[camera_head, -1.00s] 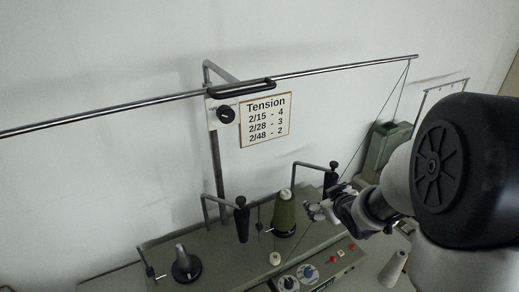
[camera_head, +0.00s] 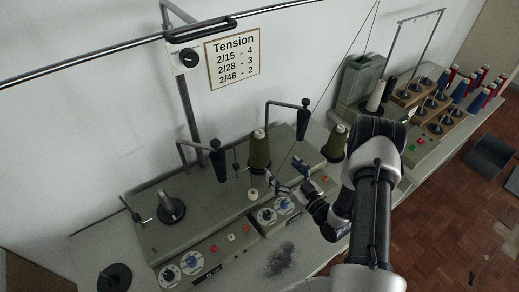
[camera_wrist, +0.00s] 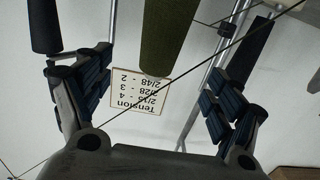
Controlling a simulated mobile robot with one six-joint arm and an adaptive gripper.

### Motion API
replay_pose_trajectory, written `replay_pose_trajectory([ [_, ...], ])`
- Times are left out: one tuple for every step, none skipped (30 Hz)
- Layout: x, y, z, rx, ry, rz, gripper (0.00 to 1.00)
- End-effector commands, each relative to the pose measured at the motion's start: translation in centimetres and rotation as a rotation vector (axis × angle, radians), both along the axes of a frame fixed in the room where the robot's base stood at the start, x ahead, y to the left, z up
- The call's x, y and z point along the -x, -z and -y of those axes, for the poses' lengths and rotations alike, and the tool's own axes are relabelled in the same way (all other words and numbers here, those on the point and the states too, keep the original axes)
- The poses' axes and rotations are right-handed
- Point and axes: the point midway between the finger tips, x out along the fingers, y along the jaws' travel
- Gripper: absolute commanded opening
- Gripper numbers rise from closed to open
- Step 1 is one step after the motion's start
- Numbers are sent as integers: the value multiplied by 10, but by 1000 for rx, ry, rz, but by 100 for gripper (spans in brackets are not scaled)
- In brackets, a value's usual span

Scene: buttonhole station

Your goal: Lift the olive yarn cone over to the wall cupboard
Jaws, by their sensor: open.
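An olive yarn cone (camera_head: 259,152) stands upright on the grey winding machine, in front of the wall. In the wrist view the olive cone (camera_wrist: 168,42) hangs in from the top edge, beyond and between my spread fingers, its far end out of frame. My gripper (camera_head: 286,174) is open and empty, just right of and below this cone in the head view; its fingers (camera_wrist: 158,98) are wide apart in the wrist view. A second olive cone (camera_head: 336,143) stands further right, partly beside my arm. No wall cupboard is in view.
A tension sign (camera_head: 232,60) hangs on the wall by a metal rail. Black tensioner posts (camera_head: 303,120) flank the cone, and a thin thread runs close to my gripper.

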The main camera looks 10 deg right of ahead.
Motion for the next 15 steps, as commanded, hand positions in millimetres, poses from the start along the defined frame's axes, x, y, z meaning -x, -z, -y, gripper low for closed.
replay_pose_trajectory([
  [-11,0,-7,3,-6,3,85],
  [-17,0,-10,2,-7,3,85],
  [-26,0,-13,3,-6,2,85],
  [-32,0,-15,3,-6,2,85],
  [-38,0,-18,3,-6,2,85],
  [-46,0,-21,2,-5,2,85],
  [-52,0,-23,4,-5,2,85],
  [-57,0,-25,3,-4,2,85],
  [-63,0,-28,2,-4,1,85],
  [-68,0,-30,3,-4,1,85],
  [-72,0,-31,3,-2,1,85],
  [-76,0,-32,2,-2,1,85],
  [-79,0,-34,1,-2,-1,85],
  [-81,0,-34,1,-2,-1,85],
  [-83,0,-35,2,-1,-1,85],
])
